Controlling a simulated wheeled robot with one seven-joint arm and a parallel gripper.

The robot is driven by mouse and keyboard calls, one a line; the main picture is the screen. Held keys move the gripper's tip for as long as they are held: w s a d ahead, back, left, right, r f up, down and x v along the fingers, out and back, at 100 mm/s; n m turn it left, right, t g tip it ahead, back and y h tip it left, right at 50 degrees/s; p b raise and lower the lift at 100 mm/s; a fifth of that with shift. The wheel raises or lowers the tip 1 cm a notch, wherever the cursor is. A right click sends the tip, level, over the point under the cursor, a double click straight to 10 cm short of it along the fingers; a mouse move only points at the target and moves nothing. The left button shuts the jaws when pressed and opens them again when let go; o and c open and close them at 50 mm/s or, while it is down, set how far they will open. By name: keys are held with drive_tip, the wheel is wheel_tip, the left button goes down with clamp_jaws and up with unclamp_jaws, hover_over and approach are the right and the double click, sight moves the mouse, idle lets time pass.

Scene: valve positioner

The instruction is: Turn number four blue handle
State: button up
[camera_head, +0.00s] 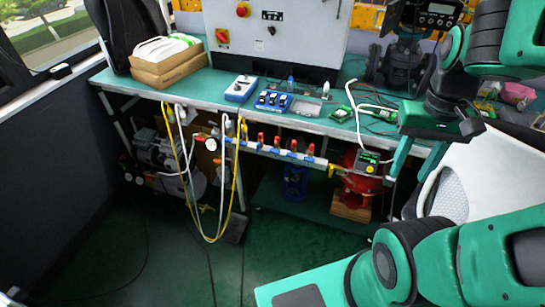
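A horizontal valve manifold (290,154) hangs under the front edge of the workbench. Several small red handles (276,141) stand up along it, with blue parts (285,153) on the pipe between and below them. The blue parts are too small to tell apart as handles, and no numbers can be read. My gripper (408,172) is to the right of the manifold, pointing down by the bench's front edge. Its two green fingers look apart with nothing visible between them. It is clear of the manifold and touches no valve that I can see.
The green workbench (205,100) carries blue boxes (240,88), circuit boards and cables. A pressure gauge (211,144) and hanging yellow and white hoses (207,238) are at the manifold's left. A small display unit (368,162) is at its right. The floor in front is open.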

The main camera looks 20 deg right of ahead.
drive_tip(key=w+a+f+n+g+h, duration=0.1)
drive_tip(key=w+f+n+g+h, duration=0.25)
drive_tip(key=w+f+n, duration=0.5)
drive_tip(key=n+t+h, duration=0.7)
drive_tip(key=n+t, duration=1.1)
drive_tip(key=n, duration=0.7)
approach(275, 151)
drive_tip(key=x, duration=0.7)
drive_tip(key=shift+w+f, duration=0.2)
drive_tip(key=shift+f, duration=0.15)
